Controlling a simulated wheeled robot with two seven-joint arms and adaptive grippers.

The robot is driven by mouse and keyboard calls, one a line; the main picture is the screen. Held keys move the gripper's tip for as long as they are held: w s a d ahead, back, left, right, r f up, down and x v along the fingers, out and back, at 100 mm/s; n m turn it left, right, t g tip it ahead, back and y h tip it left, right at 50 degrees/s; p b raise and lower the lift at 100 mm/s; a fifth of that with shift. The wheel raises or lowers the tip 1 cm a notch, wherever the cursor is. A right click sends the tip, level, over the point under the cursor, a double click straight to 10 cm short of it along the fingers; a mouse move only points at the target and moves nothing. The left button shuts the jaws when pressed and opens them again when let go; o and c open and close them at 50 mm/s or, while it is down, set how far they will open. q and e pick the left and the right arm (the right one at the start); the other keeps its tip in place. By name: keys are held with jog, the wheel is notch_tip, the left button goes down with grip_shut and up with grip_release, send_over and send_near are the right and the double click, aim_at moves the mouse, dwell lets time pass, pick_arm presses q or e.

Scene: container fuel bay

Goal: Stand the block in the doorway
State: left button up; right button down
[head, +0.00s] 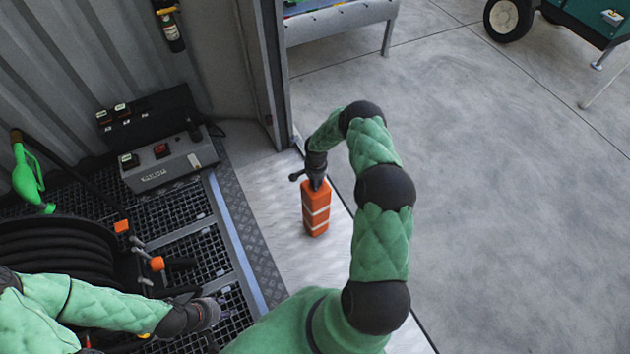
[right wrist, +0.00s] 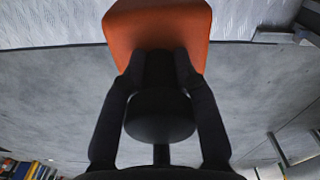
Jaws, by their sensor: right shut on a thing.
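The orange block (head: 315,209) with pale bands is upright over the light strip of the doorway (head: 283,215), beside the door frame (head: 272,75). I cannot tell whether its base touches the floor. My right gripper (head: 316,183) is shut on the block's upper end. In the right wrist view both dark fingers (right wrist: 160,70) press on the block (right wrist: 158,28), and its far end is out of frame. My left gripper (head: 212,311) hangs low over the grating at the left, away from the block. Its fingers are too dark and small to read.
A grey control box (head: 170,160) and a black hose reel (head: 60,255) stand on the grating at the left. A grey bench (head: 340,20) stands behind the doorway.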

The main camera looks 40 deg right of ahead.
jog(key=shift+f, duration=0.55)
dwell(0.4)
jog(key=c, duration=0.9)
grip_release()
jog(key=shift+o, duration=0.2)
jog(key=shift+r, duration=0.55)
notch_tip(320, 180, up, 11)
